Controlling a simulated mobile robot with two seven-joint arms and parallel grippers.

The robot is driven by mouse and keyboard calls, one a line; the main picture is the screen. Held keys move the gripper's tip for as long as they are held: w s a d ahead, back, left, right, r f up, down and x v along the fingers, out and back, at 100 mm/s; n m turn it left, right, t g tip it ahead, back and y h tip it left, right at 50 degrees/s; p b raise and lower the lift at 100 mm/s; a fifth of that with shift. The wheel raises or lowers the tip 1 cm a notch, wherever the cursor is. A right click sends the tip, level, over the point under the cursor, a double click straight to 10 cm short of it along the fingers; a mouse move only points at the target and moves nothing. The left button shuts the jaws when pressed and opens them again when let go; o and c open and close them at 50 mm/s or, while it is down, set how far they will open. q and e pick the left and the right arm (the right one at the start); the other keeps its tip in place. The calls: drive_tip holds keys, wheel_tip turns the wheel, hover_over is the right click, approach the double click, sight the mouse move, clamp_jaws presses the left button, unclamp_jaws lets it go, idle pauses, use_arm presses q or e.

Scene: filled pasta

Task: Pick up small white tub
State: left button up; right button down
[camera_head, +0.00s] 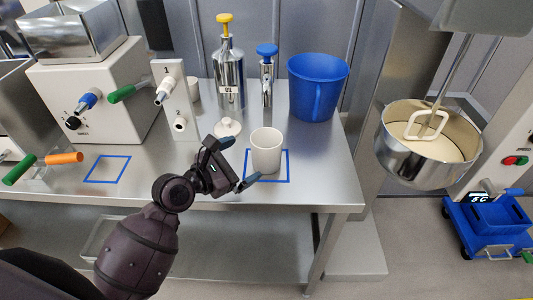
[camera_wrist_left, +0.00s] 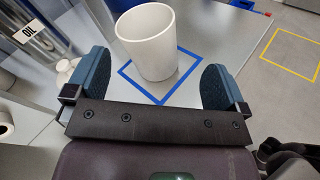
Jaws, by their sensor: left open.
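A small white tub (camera_head: 266,152) stands upright on the steel table, inside a blue outlined square (camera_head: 285,181) near the table's front right. It also shows in the left wrist view (camera_wrist_left: 149,42), ahead of the fingers. My left gripper (camera_head: 238,163) is open and just left of the tub in the head view. In the left wrist view my open fingers (camera_wrist_left: 152,82) point toward the tub, with the tub roughly centred between and beyond them. Nothing is held. My right gripper is not in view.
A white knobbed lid (camera_head: 229,127) lies behind my gripper. A steel bottle with a yellow top (camera_head: 228,70), a steel dispenser with a blue top (camera_head: 267,78) and a blue jug (camera_head: 316,88) stand behind the tub. A mixer bowl (camera_head: 428,150) is at right.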

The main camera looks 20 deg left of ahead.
use_arm(q)
wheel_tip(320, 180, up, 3)
drive_tip(key=w+n+t, duration=0.2)
drive_tip(key=w+n, duration=0.1)
drive_tip(key=n, duration=0.1)
drive_tip(key=b, duration=0.4)
approach(256, 158)
drive_tip(key=shift+n+h, duration=0.3)
drive_tip(key=shift+h, duration=0.1)
drive_tip(key=x, duration=0.5)
drive_tip(key=shift+w+f, duration=0.3)
drive_tip(key=shift+w, duration=0.05)
drive_tip(key=shift+w+d+r, duration=0.25)
drive_tip(key=shift+w, duration=0.25)
drive_tip(key=shift+w+d, duration=0.1)
drive_tip(key=shift+w, duration=0.05)
drive_tip(key=shift+w+d, duration=0.15)
drive_tip(key=shift+w, duration=0.1)
drive_tip(key=shift+x, duration=2.75)
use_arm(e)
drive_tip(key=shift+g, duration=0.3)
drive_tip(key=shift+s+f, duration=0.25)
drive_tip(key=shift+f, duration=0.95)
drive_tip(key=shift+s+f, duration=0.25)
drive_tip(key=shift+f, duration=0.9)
use_arm(q)
drive_tip(key=shift+f, duration=0.1)
drive_tip(key=c, duration=0.9)
